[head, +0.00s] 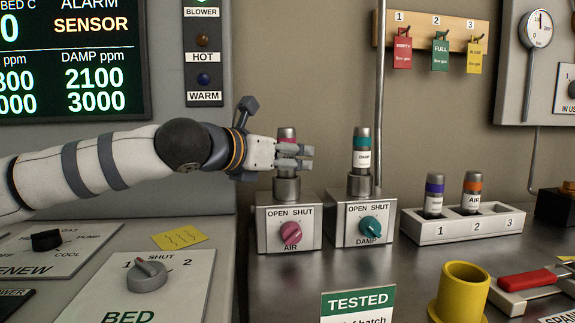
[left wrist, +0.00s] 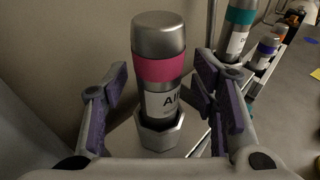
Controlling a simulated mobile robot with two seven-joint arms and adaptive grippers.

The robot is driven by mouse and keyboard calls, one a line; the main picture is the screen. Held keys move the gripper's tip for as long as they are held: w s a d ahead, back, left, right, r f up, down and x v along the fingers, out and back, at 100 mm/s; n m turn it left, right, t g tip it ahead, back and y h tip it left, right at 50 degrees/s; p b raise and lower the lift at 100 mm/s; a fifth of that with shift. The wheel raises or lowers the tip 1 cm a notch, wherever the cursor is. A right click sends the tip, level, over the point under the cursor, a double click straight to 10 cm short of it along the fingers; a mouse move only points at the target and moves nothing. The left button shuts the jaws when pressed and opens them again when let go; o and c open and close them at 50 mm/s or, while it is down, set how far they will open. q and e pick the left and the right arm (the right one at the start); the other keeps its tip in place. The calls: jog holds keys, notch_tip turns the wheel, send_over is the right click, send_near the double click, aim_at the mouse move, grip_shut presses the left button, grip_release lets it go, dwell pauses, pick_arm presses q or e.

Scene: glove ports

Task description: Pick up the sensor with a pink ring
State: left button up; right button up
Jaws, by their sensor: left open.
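The sensor with a pink ring (head: 287,133) stands upright in the metal socket on top of the AIR valve box (head: 289,222). In the left wrist view the sensor (left wrist: 160,72) has a silver cap, a pink band and a white label, and its lower end sits in a hex collar. My left gripper (head: 308,157) is open, with its fingers at the sensor's height in the head view. In the left wrist view its fingers (left wrist: 160,108) are on either side of the sensor with gaps visible. The gripper partly hides the sensor in the head view. My right gripper is not in view.
A teal-ringed sensor (head: 361,150) stands on the DAMP box (head: 362,220) just right. A white rack (head: 462,224) holds purple-ringed (head: 434,195) and orange-ringed (head: 472,193) sensors; slot 3 looks empty. A yellow cup (head: 460,293) and TESTED sign (head: 358,303) are in front. A vertical pipe (head: 380,90) rises behind.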

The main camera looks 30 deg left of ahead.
pick_arm(q)
jog(key=shift+r, duration=0.1)
grip_shut()
